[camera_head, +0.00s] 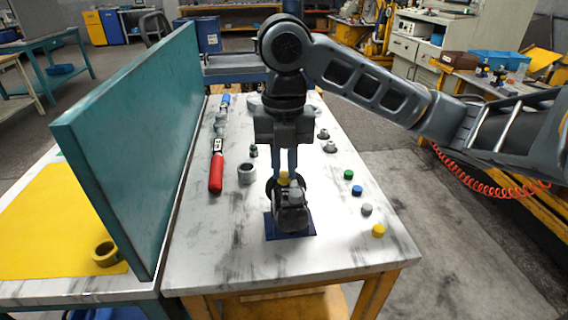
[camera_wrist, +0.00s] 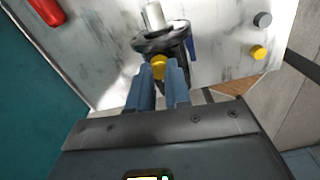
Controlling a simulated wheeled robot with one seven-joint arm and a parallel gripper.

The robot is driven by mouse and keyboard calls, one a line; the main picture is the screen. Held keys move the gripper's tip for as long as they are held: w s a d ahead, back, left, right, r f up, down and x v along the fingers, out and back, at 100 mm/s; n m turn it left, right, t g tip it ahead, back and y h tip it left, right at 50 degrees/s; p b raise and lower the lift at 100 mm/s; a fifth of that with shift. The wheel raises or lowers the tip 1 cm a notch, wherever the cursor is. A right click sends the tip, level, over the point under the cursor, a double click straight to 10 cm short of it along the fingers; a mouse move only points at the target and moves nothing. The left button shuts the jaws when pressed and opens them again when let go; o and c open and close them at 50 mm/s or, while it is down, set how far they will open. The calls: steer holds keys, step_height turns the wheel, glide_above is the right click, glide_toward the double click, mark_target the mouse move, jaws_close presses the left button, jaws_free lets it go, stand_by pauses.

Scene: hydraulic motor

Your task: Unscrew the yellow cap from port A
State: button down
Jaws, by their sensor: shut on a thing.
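The hydraulic motor (camera_head: 291,212) stands on a dark blue base plate (camera_head: 303,228) near the front of the marble-topped table. A yellow cap (camera_head: 284,176) sits on the motor's upper part, and it also shows in the wrist view (camera_wrist: 158,68). My gripper (camera_head: 285,168) comes down from above and is shut on this cap. In the wrist view its two blue fingers (camera_wrist: 160,82) flank the cap, with the dark flange of the motor (camera_wrist: 165,40) just beyond. No port letter is legible, and the cap's thread is hidden.
Green (camera_head: 348,174), blue (camera_head: 357,190), grey (camera_head: 366,209) and yellow (camera_head: 378,230) loose caps lie on the right. A red-handled tool (camera_head: 216,172) and a grey ring (camera_head: 247,173) lie left. A tall teal panel (camera_head: 140,140) bounds the left side.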

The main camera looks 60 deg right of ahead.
steer(key=n+b, duration=0.2)
steer(key=n, duration=0.1)
steer(key=shift+f+n, duration=0.15)
steer(key=shift+n, duration=0.25)
steer(key=shift+r+n+b, duration=0.2)
steer(key=shift+n+b, duration=0.1)
steer(key=shift+n, duration=0.4)
steer(key=shift+f, duration=0.1)
steer(key=shift+n+b, duration=0.5)
steer(key=shift+n, duration=0.1)
steer(key=n+b, duration=0.1)
steer(key=n, duration=0.2)
steer(key=c, duration=1.2)
jaws_free()
